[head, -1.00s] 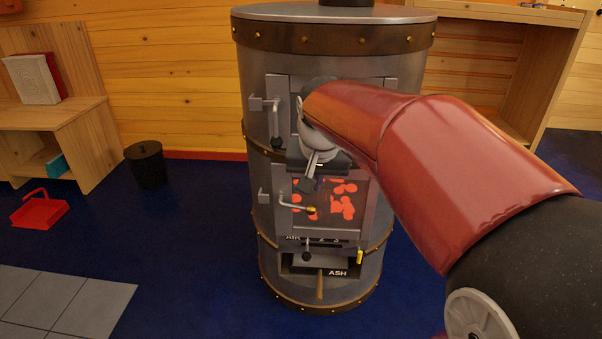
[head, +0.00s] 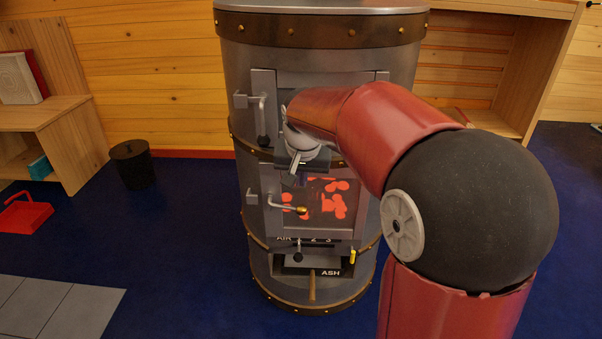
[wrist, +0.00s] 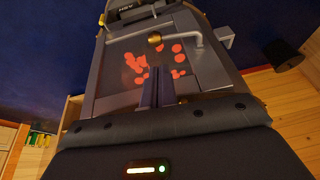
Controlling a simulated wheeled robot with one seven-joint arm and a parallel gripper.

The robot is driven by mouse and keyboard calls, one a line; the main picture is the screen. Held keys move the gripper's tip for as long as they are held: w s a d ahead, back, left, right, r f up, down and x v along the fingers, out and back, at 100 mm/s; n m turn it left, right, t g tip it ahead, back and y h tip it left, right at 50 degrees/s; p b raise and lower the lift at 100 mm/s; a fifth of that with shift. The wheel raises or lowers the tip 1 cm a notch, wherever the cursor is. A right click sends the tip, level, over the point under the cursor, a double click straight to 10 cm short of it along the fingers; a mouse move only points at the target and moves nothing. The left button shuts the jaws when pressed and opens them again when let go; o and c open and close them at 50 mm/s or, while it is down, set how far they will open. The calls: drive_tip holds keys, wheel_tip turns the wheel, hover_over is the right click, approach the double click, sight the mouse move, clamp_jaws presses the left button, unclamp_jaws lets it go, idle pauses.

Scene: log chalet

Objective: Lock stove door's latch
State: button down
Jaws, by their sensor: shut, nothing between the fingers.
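The grey cylindrical stove (head: 325,60) stands ahead of me. Its lower door (head: 357,215) has a glass pane with glowing orange embers and looks flush with the stove front. The door's latch lever (head: 284,206) lies roughly level across the left of the pane and ends in a brass knob (head: 302,210). The wrist view shows the stove upside down, with the lever (wrist: 178,36) and knob (wrist: 155,38) at the top. My gripper (wrist: 157,82) is shut and empty in front of the pane, apart from the knob. In the head view my arm partly hides it.
An upper door handle (head: 263,120) hangs on the left above. Below the lower door are an air slider (head: 298,257) and the ash drawer (head: 318,264). A black bin (head: 132,163) and red dustpan (head: 25,214) stand left. The blue floor between is clear.

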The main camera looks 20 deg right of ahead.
sight(298, 209)
drive_tip(key=x, duration=0.9)
drive_tip(key=shift+s+a+f+b, duration=0.1)
drive_tip(key=shift+s+a+b, duration=0.2)
drive_tip(key=shift+a+b, duration=0.1)
drive_tip(key=shift+d+f, duration=0.15)
